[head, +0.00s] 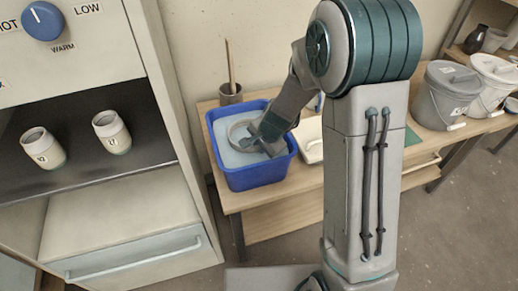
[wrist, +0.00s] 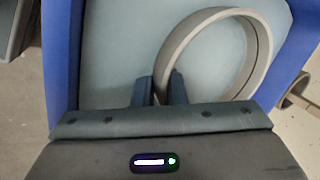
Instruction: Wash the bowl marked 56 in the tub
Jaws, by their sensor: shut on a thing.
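The blue tub (head: 258,177) stands on the wooden bench and holds pale blue water. My gripper (head: 262,140) reaches down into it. In the wrist view my gripper's two dark fingers (wrist: 163,90) are shut on the rim of a grey round bowl (wrist: 262,50). The bowl (head: 236,131) is in the tub, at or in the water; I cannot tell how deep. In the wrist view the tub's blue wall (wrist: 62,60) shows at the left. No number on the bowl is visible, so I cannot confirm that it is the one marked 56.
A pot with a stick (head: 231,95) stands behind the tub, and a white tray (head: 312,143) lies right of it. Lidded grey (head: 446,95) and white (head: 492,85) buckets stand farther right. Two marked cups (head: 43,149) (head: 111,132) sit in the cabinet at left.

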